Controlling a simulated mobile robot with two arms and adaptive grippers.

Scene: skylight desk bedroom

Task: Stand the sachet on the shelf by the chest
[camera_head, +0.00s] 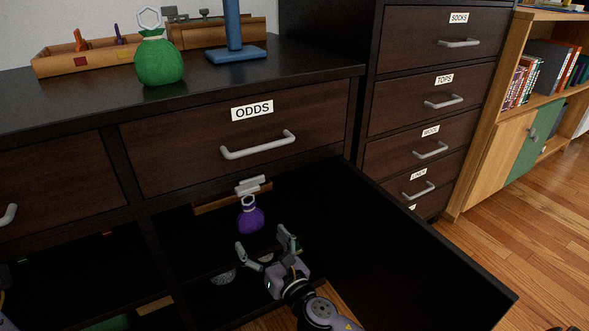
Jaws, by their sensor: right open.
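A purple sachet (250,220) with a pale ring at its neck is in the dark space below the ODDS drawer (180,150). A green sachet (158,62) with a pale hexagonal ring stands upright on the dark chest top (300,78). My right gripper (266,247) is open and empty, just in front of and below the purple sachet, with a visible gap between them. Only a sliver of my left arm shows at the lower left edge; its gripper is out of view.
A wooden tray (90,64) and a blue stand (236,55) are on the chest top. A tall drawer unit (430,75) stands to the right, then a wooden bookcase (490,160) with books. Dark panels surround my right gripper. Wooden floor (520,215) is clear at right.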

